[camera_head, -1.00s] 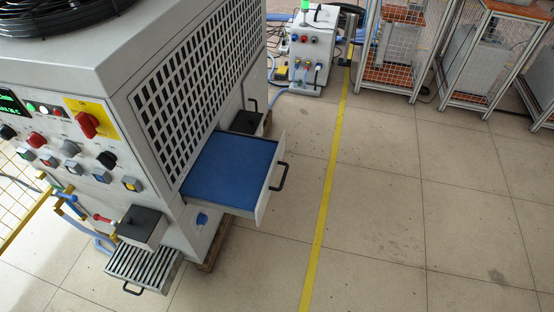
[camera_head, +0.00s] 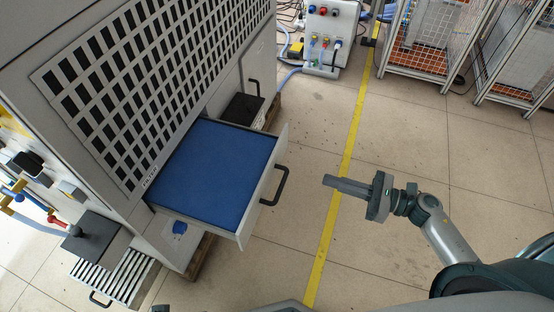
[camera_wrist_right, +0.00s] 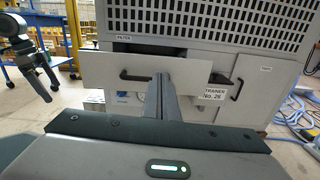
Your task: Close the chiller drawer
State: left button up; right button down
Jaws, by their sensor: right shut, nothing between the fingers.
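The chiller drawer (camera_head: 212,176) is pulled out from the side of the grey chiller cabinet (camera_head: 150,70). It has a blue inside and a pale front panel with a black handle (camera_head: 275,187). My right gripper (camera_head: 328,181) is shut and empty, to the right of the handle and apart from it, pointing at the drawer front. In the right wrist view the shut fingers (camera_wrist_right: 161,98) stand in front of the drawer front (camera_wrist_right: 105,75), just right of its handle (camera_wrist_right: 136,76).
A smaller slatted tray (camera_head: 115,278) sticks out low at the left, below a dark box (camera_head: 95,238). A control box (camera_head: 331,38) with blue hoses stands at the back. Wire-mesh racks (camera_head: 425,50) stand at the back right. The floor right of the drawer is clear.

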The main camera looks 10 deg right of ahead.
pick_arm(q)
jog(key=shift+r, duration=0.3)
pick_arm(e)
jog(key=shift+a+r+n, duration=0.2)
jog(key=shift+r+n, duration=0.05)
jog(key=shift+n, duration=0.35)
jog(key=p, duration=0.3)
send_near(271, 164)
jog(key=x, duration=0.5)
jog(key=shift+w+a+r, duration=0.15)
jog(key=shift+w+a, duration=0.1)
pick_arm(q)
jog(key=s+x, duration=0.1)
jog(key=x, duration=0.8)
jog(key=shift+a+f, duration=0.15)
jog(key=shift+f, duration=0.2)
pick_arm(e)
jog(key=shift+w+a, duration=0.2)
jog(key=shift+a, duration=0.15)
pick_arm(q)
jog(key=shift+s, duration=0.1)
pick_arm(e)
jog(key=shift+w+a, duration=0.1)
